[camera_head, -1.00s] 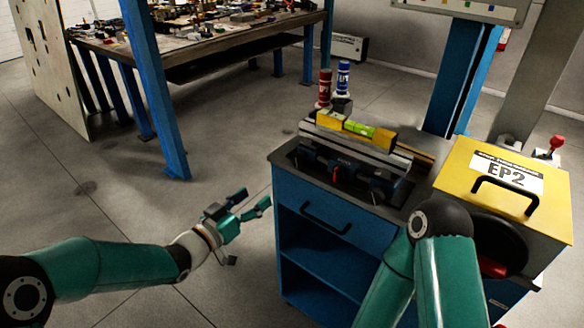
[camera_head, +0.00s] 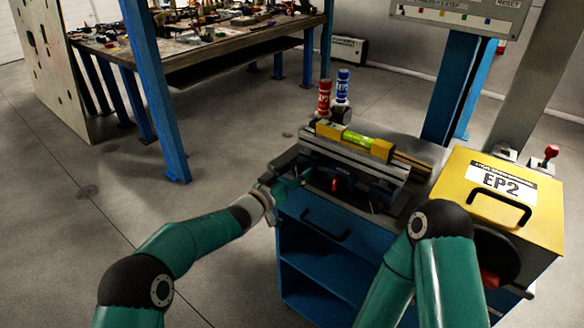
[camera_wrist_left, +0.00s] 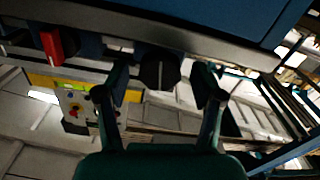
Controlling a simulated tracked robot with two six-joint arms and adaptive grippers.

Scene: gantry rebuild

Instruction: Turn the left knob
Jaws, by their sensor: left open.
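In the left wrist view a dark round knob (camera_wrist_left: 160,70) sits between the spread fingertips of my left gripper (camera_wrist_left: 160,88). Whether the fingers touch it I cannot tell. In the head view my left gripper (camera_head: 287,187) is at the left front of the bench-top fixture (camera_head: 352,172), mostly blending into its dark parts. The left knob there is hidden or too dark to make out. My right arm comes in at the lower right of the head view; its gripper does not show.
A red lever (camera_wrist_left: 54,46) is left of the knob in the wrist view. A yellow level (camera_head: 355,141) lies on the fixture, with red (camera_head: 324,98) and blue (camera_head: 342,88) bottles behind. A yellow EP2 box (camera_head: 500,195) stands right. The floor left of the blue cabinet (camera_head: 325,262) is clear.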

